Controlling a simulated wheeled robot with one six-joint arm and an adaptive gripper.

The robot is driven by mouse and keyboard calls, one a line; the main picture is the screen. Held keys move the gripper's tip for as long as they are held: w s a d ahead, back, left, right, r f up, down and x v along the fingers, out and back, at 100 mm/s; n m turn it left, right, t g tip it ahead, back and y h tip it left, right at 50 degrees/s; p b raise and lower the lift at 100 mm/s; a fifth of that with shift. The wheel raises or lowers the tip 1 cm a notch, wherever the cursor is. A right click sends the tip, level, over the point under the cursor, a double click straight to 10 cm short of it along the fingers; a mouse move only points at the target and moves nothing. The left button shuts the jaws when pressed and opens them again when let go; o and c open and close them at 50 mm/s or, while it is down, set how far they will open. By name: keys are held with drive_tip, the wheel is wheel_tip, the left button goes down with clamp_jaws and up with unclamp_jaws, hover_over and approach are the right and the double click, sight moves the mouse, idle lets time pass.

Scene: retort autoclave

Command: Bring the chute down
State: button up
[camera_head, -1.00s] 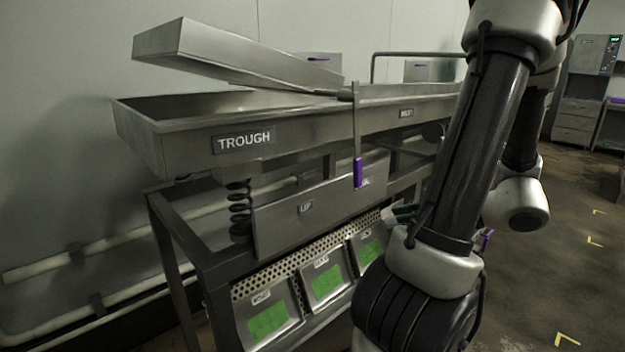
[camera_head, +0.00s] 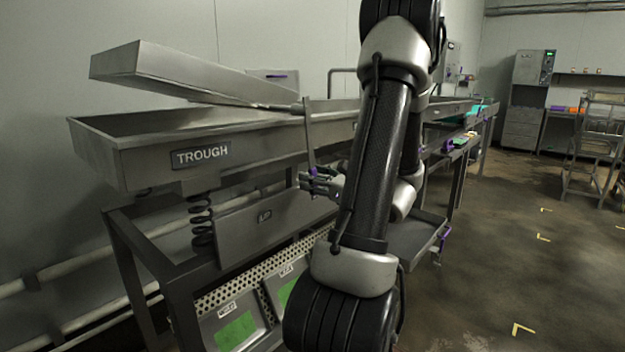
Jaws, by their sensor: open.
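The chute (camera_head: 190,72) is a grey metal channel, tilted up at its left end above the long trough (camera_head: 150,160). A thin metal lever (camera_head: 308,135) hangs down from the chute's lower right end, in front of the trough. Its purple grip (camera_head: 313,172) is partly hidden by my gripper (camera_head: 312,184). My gripper is open, with its dark fingers pointing left at the purple grip. I cannot tell whether the fingers touch it or lie around it. My arm hides the trough's middle.
A grey cabinet (camera_head: 527,100) and a rack (camera_head: 598,140) stand at the back right. The floor on the right is clear.

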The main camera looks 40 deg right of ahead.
drive_tip(key=shift+w, duration=0.25)
drive_tip(key=shift+c, duration=0.4)
clamp_jaws()
drive_tip(key=shift+w+d+r+n, duration=0.1)
drive_tip(key=shift+d+r+n, duration=0.15)
drive_tip(key=shift+d+n, duration=0.5)
drive_tip(key=shift+d+r+n, duration=0.25)
drive_tip(key=shift+d+n, duration=0.15)
drive_tip(key=shift+d, duration=0.6)
drive_tip(key=shift+w+d+r+n, duration=0.1)
drive_tip(key=shift+d+r+n, duration=0.15)
drive_tip(key=shift+d+n, duration=0.5)
drive_tip(key=shift+o, duration=0.4)
unclamp_jaws()
drive_tip(key=shift+d, duration=0.2)
drive_tip(key=s, duration=1.2)
drive_tip(key=shift+d, duration=0.45)
